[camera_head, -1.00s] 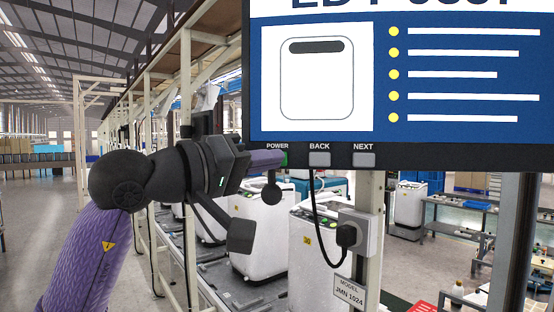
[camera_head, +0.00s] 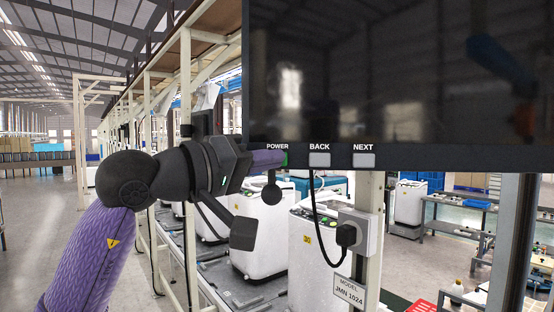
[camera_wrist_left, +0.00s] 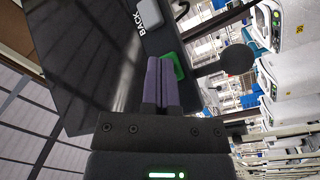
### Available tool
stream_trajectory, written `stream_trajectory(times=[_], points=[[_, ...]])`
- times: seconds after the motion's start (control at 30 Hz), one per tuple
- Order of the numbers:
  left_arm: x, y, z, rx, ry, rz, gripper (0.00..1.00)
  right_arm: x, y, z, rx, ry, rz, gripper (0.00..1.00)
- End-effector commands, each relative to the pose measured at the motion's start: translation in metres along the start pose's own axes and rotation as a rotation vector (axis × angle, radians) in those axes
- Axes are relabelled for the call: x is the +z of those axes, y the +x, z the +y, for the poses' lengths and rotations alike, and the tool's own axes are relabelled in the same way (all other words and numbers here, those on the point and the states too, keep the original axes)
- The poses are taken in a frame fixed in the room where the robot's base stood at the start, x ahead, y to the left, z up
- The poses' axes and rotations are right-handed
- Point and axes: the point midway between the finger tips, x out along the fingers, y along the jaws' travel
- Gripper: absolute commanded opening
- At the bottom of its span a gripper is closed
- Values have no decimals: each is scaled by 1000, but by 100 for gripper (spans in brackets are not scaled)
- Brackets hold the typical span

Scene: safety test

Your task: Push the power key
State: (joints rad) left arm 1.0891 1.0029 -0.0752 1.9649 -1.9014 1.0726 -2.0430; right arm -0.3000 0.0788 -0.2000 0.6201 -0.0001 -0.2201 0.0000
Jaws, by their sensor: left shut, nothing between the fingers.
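The monitor (camera_head: 400,75) hangs at the upper right of the head view, its screen dark with faint reflections. The green power key (camera_head: 285,159) sits under the POWER label on the lower bezel, mostly hidden behind my left fingers. In the left wrist view the green power key (camera_wrist_left: 174,66) shows just beyond and beside the fingertips. My left gripper (camera_head: 283,158) is shut and empty, its purple fingers at the key. They appear to touch it. In the left wrist view the left gripper (camera_wrist_left: 160,62) has its fingers together. My right gripper is not in view.
The grey BACK key (camera_head: 319,160) and NEXT key (camera_head: 364,160) sit to the right on the bezel. Below hang a socket box (camera_head: 358,225) with a black plug and cable, and a MODEL sign (camera_head: 349,291). White machines (camera_head: 259,240) stand behind.

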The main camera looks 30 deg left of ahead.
Motion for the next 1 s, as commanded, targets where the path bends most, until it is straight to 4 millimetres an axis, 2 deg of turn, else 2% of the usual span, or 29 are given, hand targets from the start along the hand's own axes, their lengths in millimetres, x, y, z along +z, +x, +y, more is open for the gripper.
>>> stream_trajectory(times=[0.37,0.8,1.0], points=[[4,-6,4,0,0,0,0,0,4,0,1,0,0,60],[32,-44,31,2,3,1,0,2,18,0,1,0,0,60],[35,-48,34,-1,0,0,0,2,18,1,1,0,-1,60]])
